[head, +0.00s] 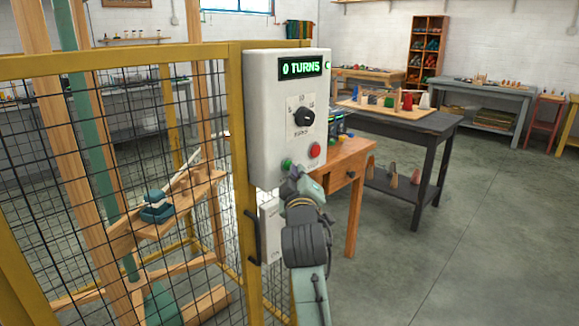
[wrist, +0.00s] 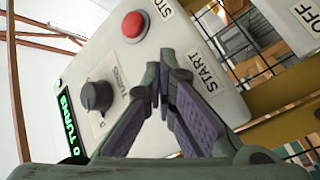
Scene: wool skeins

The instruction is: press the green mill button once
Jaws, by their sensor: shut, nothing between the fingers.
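The white control box (head: 270,110) is mounted on the yellow cage frame, and its green display reads "0 TURNS" (head: 300,68). The green button (head: 286,164) is at its lower left, partly covered by my gripper (head: 297,172). My gripper is shut and empty, with its tips right in front of the box near the button; I cannot tell whether they touch it. In the wrist view the fingers (wrist: 168,58) meet beside the START label (wrist: 203,72) and hide the green button. The red button (head: 315,150) is to its right and also shows in the wrist view (wrist: 134,26).
A black dial (head: 303,117) sits above the buttons. The mesh cage (head: 60,180) with wooden mill parts stands left. A second white box (head: 270,230) is below the control box. A wooden desk (head: 345,165) and dark table (head: 405,125) stand behind. Open floor lies to the right.

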